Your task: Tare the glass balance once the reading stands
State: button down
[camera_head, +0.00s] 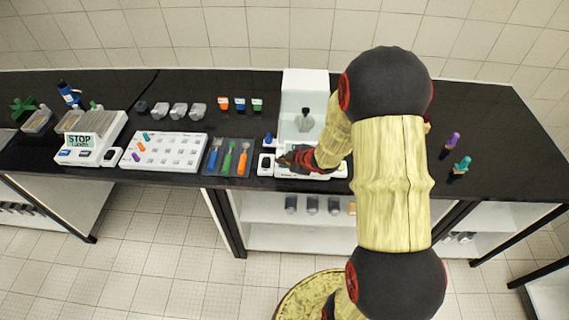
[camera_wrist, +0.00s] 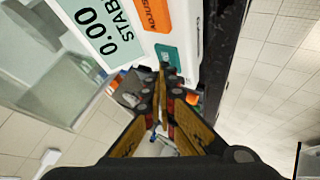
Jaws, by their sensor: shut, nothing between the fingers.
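An orange button (camera_wrist: 152,13) marked "ADJUS…" and a teal button (camera_wrist: 168,54) sit beside the display on the white front panel. My gripper (camera_wrist: 162,70) is shut and empty, its fingertips right at the teal button; I cannot tell whether they press it. In the head view my gripper (camera_head: 290,158) is at the balance's front panel, partly hiding it.
Left of the balance are a dark tray (camera_head: 228,172) of coloured tools, a white rack (camera_head: 165,152) and a device (camera_head: 88,145) reading "STOP". Small orange, blue and green items stand behind. Purple (camera_head: 453,140) and teal (camera_head: 462,165) items stand on the right bench.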

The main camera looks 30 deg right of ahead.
jog(key=shift+r+p, duration=0.85)
jog(key=shift+r, duration=0.05)
notch_tip(320, 180, up, 5)
jog(key=p, duration=0.4)
jog(key=shift+p, duration=0.3)
dwell(0.6)
